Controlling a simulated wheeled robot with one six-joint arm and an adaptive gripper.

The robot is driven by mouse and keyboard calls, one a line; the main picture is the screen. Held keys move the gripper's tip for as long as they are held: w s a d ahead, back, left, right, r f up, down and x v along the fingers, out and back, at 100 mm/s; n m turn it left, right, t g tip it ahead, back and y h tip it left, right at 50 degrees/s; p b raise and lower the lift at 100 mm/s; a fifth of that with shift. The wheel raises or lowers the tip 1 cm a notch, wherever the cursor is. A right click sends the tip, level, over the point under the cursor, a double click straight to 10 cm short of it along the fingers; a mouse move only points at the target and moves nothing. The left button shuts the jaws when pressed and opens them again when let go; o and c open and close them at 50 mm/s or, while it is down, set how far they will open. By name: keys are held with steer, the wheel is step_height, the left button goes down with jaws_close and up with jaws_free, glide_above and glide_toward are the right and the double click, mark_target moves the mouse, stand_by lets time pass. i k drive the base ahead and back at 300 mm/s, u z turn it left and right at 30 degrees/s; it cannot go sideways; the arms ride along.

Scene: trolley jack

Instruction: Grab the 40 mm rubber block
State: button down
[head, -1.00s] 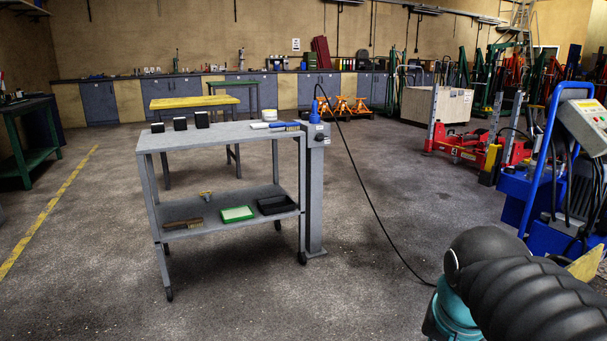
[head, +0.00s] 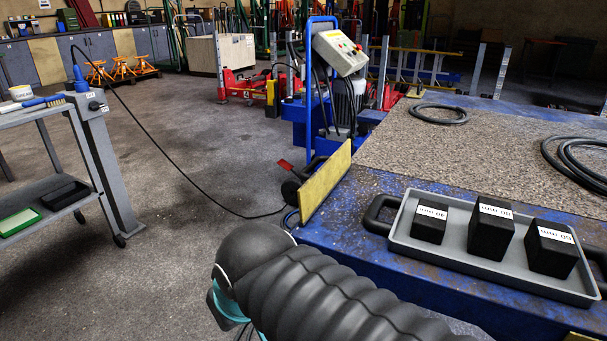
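Three black rubber blocks with white labels stand in a row in a grey tray (head: 400,236) on a blue surface at the right. The left block (head: 430,226) is the lowest, the middle block (head: 489,238) looks tallest, and the right block (head: 549,258) is a little lower. The labels appear upside down and small, and I cannot surely read 40 mm on any of them. My gripper is out of view. Only my black ribbed arm shows at the bottom, in front of the blue surface.
A grey trolley (head: 32,117) stands at the left with a black tray (head: 65,194) and a green-rimmed tray (head: 18,222) on its lower shelf. Black hose coils (head: 439,114) lie on the blue platform (head: 360,199). A cable crosses the open floor (head: 190,160).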

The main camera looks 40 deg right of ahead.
mark_target(430, 219)
steer(key=u, duration=1.65)
steer(key=i, duration=1.1)
steer(key=z, duration=3.9)
steer(key=i, duration=0.5)
steer(key=z, duration=1.05)
